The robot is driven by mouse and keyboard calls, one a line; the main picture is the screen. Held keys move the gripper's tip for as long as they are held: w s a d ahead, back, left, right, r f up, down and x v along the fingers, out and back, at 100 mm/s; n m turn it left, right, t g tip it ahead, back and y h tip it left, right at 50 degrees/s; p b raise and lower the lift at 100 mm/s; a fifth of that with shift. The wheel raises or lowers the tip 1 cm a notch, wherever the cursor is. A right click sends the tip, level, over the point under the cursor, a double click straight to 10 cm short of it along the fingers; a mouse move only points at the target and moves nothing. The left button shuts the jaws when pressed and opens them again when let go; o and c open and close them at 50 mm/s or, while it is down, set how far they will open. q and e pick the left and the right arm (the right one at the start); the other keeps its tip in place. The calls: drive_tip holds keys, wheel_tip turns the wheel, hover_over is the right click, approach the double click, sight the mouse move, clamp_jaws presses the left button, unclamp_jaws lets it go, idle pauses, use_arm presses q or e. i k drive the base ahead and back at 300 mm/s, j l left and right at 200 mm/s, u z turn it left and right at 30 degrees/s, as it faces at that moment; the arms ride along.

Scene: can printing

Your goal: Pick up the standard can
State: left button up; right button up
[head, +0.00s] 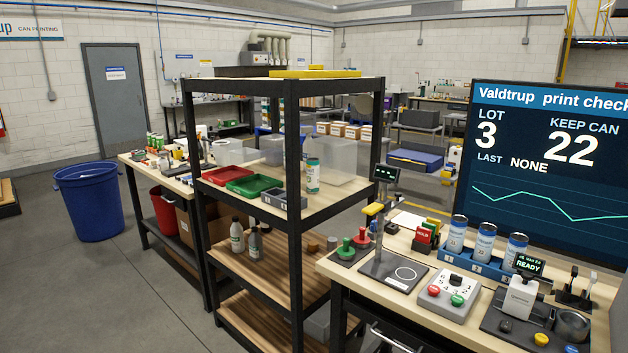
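A single white can with a teal and blue print (313,175) stands upright on the middle shelf of the rack, at the right end. Three white and blue cans, a left one (456,234), a middle one (484,242) and a right one (515,249), stand upright in a blue holder (450,258) on the right bench. The frame does not show clearly which can is the standard one. Neither of my grippers is in view.
The black shelf rack (293,240) stands mid-view, with red (224,175) and green (254,185) trays beside the single can. The right bench holds a button box (447,297), a stand (385,262) and a large screen (550,150). Open floor (110,290) lies at left, by a blue bin (90,200).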

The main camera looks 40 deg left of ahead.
sight(312, 163)
drive_tip(key=i+j, duration=0.1)
drive_tip(key=j, duration=0.25)
drive_tip(key=i+j+z, duration=0.15)
drive_tip(key=j, duration=0.2)
drive_tip(key=i+j, duration=0.1)
drive_tip(key=j, duration=0.3)
drive_tip(key=i+j+z, duration=0.1)
drive_tip(key=j, duration=0.25)
